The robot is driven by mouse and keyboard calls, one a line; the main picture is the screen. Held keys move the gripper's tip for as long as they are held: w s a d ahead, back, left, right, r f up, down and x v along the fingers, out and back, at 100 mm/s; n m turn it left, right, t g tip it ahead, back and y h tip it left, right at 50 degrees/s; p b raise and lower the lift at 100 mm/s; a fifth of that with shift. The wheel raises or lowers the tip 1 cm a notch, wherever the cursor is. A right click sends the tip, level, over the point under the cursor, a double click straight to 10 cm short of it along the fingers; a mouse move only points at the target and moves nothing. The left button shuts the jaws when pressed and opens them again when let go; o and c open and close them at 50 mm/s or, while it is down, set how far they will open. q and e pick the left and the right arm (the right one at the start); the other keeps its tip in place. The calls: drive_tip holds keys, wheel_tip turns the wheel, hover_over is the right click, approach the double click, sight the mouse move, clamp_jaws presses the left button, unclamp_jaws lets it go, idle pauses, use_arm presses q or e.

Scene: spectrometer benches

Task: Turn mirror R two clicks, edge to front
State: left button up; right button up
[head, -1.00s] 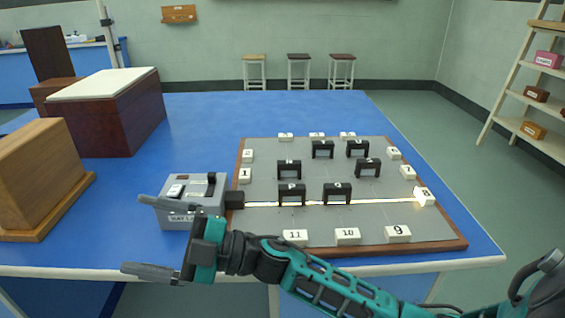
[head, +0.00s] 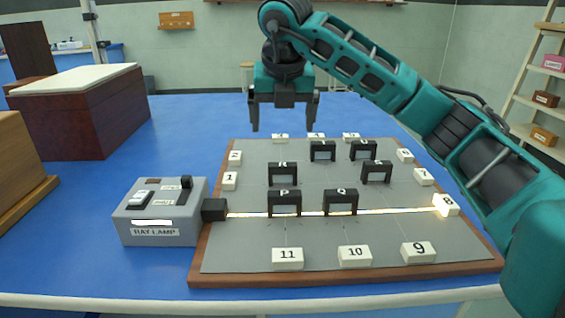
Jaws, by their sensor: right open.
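Mirror R (head: 283,166) is a small dark frame on the grey board (head: 240,255), in the left part of the middle row, behind mirror P (head: 284,197). Its label is small but looks like R. It shows its broad face to me. My right gripper (head: 283,127) is open and empty, jaws pointing down, fingertips apart. In the picture it is above and behind mirror R, not touching it. My left gripper is not in view.
Mirror Q (head: 341,195) and several other dark frames stand on the board. Numbered white blocks line its edges. The ray lamp (head: 150,222) sits at left; its bright beam (head: 390,211) runs past P and Q to block 8 (head: 446,205). A wooden box (head: 95,118) stands back left.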

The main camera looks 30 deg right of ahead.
sight(283, 164)
drive_tip(key=b+x, duration=0.2)
drive_tip(key=x, duration=1)
drive_tip(key=shift+d, duration=0.2)
drive_tip(key=shift+w+d+f+b, duration=0.1)
drive_tip(key=shift+f+b, duration=0.15)
drive_tip(key=shift+b, duration=0.05)
drive_tip(key=shift+c, duration=0.9)
drive_tip(key=c, duration=0.9)
drive_tip(key=shift+o, duration=0.2)
